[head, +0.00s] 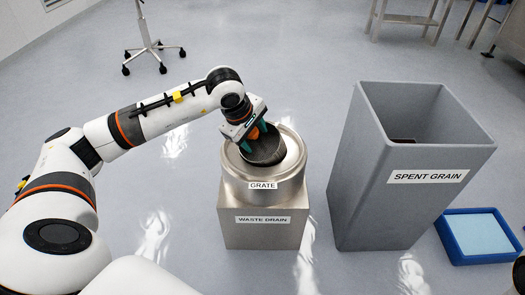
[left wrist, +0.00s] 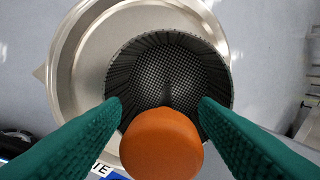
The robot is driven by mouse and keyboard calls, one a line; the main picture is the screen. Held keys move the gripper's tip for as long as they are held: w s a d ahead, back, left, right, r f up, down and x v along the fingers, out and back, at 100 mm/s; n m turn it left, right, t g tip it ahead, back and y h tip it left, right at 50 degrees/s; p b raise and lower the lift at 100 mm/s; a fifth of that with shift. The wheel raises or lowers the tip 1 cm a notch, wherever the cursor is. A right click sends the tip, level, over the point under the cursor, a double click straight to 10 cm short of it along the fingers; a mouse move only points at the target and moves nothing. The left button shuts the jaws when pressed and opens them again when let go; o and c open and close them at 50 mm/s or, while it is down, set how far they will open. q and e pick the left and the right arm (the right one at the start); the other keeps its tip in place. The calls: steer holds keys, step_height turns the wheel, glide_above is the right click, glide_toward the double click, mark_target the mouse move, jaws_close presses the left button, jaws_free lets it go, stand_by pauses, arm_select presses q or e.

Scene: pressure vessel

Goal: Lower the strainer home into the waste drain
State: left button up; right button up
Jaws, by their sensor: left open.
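The strainer (head: 268,152) is a dark mesh basket with an orange knob (left wrist: 162,142). It is at the top of the round steel waste drain (head: 235,185), off centre within the wide rim (left wrist: 85,65) in the left wrist view. I cannot tell whether it rests on the drain or how deep it sits. My left gripper (head: 257,137) is above the strainer, and its green fingers (left wrist: 160,106) are open on either side of the knob, with gaps showing. The drain's near side carries a GRATE label. My right gripper is not in view.
The drain stands on a steel block (head: 262,236) labelled WASTE DRAIN. A tall grey SPENT GRAIN bin (head: 375,185) stands to the right, with a dark red thing inside. A wheeled stand (head: 152,47) is at back left. Floor between is clear.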

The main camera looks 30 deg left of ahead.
arm_select(q)
steer(key=shift+c, duration=0.3)
jaws_close()
